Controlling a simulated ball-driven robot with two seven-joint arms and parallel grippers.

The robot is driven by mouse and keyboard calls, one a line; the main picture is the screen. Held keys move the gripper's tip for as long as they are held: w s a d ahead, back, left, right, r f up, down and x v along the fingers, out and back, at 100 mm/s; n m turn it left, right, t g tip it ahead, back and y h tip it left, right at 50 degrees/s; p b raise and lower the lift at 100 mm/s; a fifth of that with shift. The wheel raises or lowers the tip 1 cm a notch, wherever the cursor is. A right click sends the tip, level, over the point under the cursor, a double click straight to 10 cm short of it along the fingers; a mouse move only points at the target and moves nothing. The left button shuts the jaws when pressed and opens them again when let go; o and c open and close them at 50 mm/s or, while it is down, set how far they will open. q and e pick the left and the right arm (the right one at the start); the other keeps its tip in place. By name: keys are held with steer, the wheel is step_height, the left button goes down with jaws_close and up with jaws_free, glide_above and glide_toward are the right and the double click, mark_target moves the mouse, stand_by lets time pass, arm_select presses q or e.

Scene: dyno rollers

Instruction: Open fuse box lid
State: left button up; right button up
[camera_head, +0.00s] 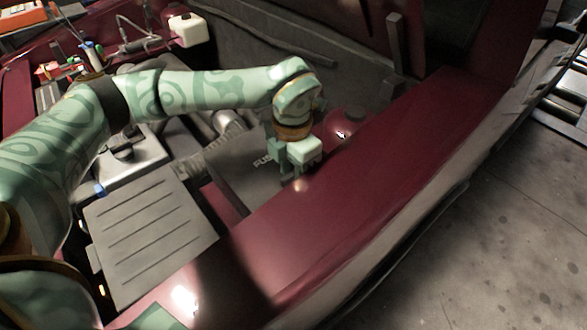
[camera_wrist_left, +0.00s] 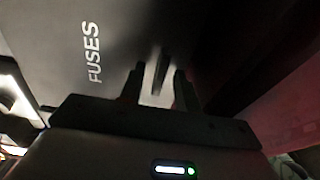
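The fuse box lid (camera_head: 238,172) is a dark grey panel with pale "FUSES" lettering, in the engine bay beside the red fender. It looks closed and flat in the head view. My left gripper (camera_head: 296,182) points down at the lid's right end, near the fender. In the left wrist view the lid (camera_wrist_left: 60,45) fills the upper left, its lettering upright along the left. The two dark fingertips (camera_wrist_left: 160,88) stand apart, with a small tab (camera_wrist_left: 160,72) of the lid showing between them. Gaps seem to show beside the tab. My right gripper is out of view.
The red fender (camera_head: 370,185) runs diagonally close to the right of my left gripper. A grey ribbed box (camera_head: 150,235) lies left of the lid. A white reservoir (camera_head: 188,30) stands at the back. Clear concrete floor (camera_head: 490,240) lies outside the car.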

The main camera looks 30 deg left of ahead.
arm_select(q)
steer(key=shift+c, duration=0.3)
jaws_close()
steer(key=shift+r, duration=0.1)
